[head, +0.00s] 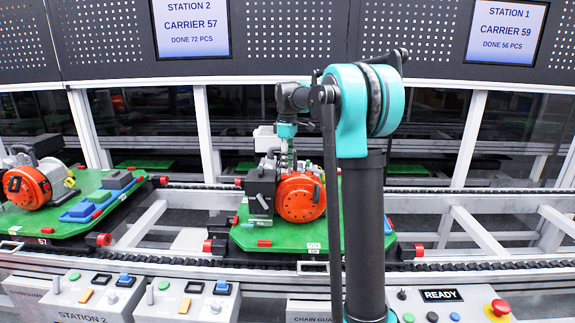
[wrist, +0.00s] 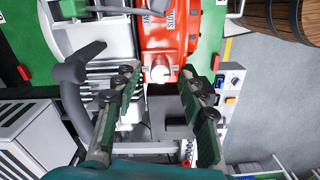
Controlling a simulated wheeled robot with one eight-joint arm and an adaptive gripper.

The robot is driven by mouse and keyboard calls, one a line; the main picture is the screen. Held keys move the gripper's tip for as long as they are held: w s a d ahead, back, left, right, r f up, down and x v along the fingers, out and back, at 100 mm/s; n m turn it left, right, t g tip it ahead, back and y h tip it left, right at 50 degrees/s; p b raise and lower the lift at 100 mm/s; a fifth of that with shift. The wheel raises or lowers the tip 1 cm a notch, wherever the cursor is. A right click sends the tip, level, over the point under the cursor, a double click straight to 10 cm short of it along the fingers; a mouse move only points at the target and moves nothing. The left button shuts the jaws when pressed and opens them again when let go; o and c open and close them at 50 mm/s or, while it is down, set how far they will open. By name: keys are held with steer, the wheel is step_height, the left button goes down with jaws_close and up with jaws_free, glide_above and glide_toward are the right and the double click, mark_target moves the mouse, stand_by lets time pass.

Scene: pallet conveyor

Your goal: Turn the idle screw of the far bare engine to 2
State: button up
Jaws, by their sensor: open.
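An engine with an orange round cover (head: 300,199) and a dark grey block on its left stands on a green pallet (head: 275,238) in the middle of the head view. A second orange-covered engine (head: 28,187) sits on another green pallet (head: 18,222) at the left. My gripper (head: 287,150) is above and behind the middle engine, pointing down.
The conveyor rail (head: 460,266) runs along the front. Control boxes, including a READY panel (head: 441,296) and a red button (head: 499,308), line the front edge. A curved grey handle (wrist: 75,80) is close left of the fingers. A barrel (wrist: 285,20) stands on the floor.

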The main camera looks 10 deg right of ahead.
steer(key=shift+f, duration=0.25)
jaws_close()
